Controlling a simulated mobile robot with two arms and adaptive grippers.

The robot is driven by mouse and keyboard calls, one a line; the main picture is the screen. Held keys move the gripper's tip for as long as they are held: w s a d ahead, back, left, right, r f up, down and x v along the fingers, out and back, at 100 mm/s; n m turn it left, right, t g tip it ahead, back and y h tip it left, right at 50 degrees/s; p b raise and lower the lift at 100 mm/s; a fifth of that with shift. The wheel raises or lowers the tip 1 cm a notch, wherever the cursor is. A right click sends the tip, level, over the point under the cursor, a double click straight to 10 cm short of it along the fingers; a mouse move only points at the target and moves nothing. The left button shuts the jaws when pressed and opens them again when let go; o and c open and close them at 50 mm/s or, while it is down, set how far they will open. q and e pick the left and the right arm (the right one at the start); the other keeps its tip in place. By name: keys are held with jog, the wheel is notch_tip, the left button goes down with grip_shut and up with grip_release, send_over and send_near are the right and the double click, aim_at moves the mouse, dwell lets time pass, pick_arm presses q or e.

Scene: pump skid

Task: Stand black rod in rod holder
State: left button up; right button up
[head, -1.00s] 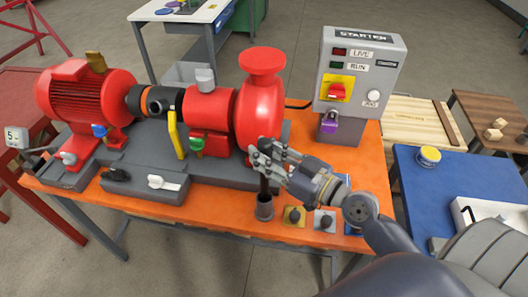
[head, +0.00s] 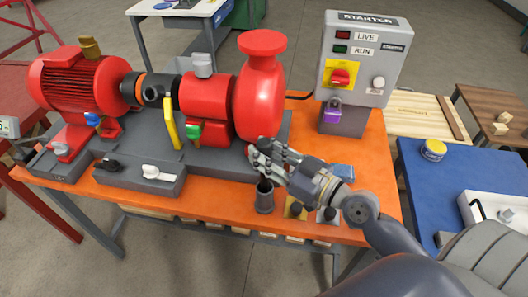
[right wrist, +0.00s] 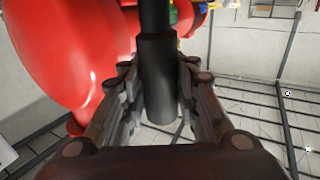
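The rod holder is a small dark grey cup (head: 264,198) standing upright near the front edge of the orange table. My right gripper (head: 264,157) is just above it, reaching in from the right. In the right wrist view, the black rod (right wrist: 158,80) stands between the two fingers, which close on it from both sides. It has a thinner part at the top of that picture and a thicker part below. In the head view the fingers hide most of the rod; a dark bit shows at the cup's mouth. I cannot tell how deep it sits. My left gripper is not in view.
The red pump (head: 260,95) stands close behind my right gripper. A grey switch box (head: 140,176) lies left of the holder. A yellow plate (head: 294,207) with a black knob is just right of it. The starter box (head: 362,60) with a purple padlock (head: 332,112) stands behind.

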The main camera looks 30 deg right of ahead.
jog(key=o, duration=0.6)
jog(key=shift+c, duration=0.2)
jog(key=shift+s+f, duration=0.1)
jog(key=v, duration=1.2)
dwell(0.9)
